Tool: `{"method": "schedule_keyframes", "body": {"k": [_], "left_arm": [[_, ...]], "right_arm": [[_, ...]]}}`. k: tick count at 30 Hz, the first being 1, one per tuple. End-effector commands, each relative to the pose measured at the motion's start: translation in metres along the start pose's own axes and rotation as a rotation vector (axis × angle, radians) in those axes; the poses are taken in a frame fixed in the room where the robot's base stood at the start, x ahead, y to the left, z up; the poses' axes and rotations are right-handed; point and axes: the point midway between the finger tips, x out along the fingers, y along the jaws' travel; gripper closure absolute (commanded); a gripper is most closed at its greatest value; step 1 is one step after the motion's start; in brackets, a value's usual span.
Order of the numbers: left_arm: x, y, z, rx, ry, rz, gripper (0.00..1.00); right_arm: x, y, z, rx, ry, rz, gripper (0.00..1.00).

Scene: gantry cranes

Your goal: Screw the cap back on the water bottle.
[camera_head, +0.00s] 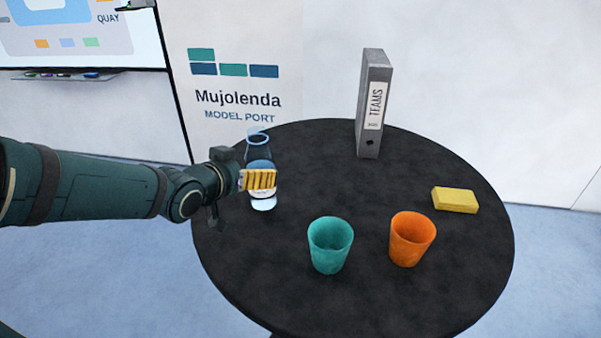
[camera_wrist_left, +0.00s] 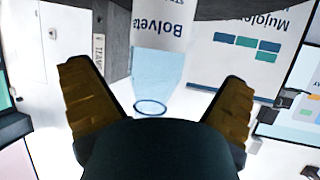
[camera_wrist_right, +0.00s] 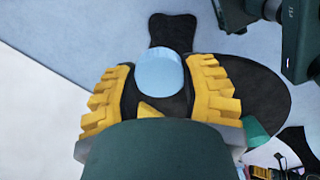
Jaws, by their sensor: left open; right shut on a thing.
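The clear bluish water bottle (camera_head: 258,150) stands upright at the left of the round table, its ring-shaped mouth uncovered. My left gripper (camera_head: 262,180) is at the bottle's middle, partly hiding its label. In the left wrist view, upside down, the bottle (camera_wrist_left: 165,80) lies between the two spread fingers of my left gripper (camera_wrist_left: 157,75), with a gap on both sides. The light blue round cap (camera_wrist_right: 160,70) is pinched between the yellow fingers of my right gripper (camera_wrist_right: 160,82) in the right wrist view. My right gripper is outside the head view.
On the black table (camera_head: 450,260) stand a teal cup (camera_head: 330,245) and an orange cup (camera_head: 411,240), right of the bottle. A grey binder (camera_head: 372,105) stands at the back. A yellow sponge-like block (camera_head: 455,200) lies at the right. The table's middle is clear.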

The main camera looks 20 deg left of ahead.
Motion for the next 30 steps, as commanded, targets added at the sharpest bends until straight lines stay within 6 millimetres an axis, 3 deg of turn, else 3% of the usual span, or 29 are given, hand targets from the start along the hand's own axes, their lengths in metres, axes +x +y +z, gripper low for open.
{"method": "schedule_keyframes", "body": {"k": [10,23,24,26,30], "left_arm": [[0.042,0.003,-0.003,0.002,-0.002,0.000,0.00],[0.047,0.003,-0.003,0.001,-0.001,-0.001,0.00],[0.047,0.003,-0.003,0.001,-0.001,-0.001,0.04],[0.047,0.003,-0.003,0.001,-0.001,-0.001,0.25],[0.047,0.003,-0.003,0.001,-0.001,-0.001,0.74]], "right_arm": [[-0.002,0.000,0.000,0.000,0.000,0.000,0.64],[-0.002,0.000,0.000,0.000,0.000,0.000,0.64],[-0.002,0.000,0.000,0.000,0.000,0.000,0.64],[-0.002,0.000,0.000,0.000,0.000,0.000,0.64],[-0.002,0.000,0.000,0.000,0.000,0.000,0.64]]}}
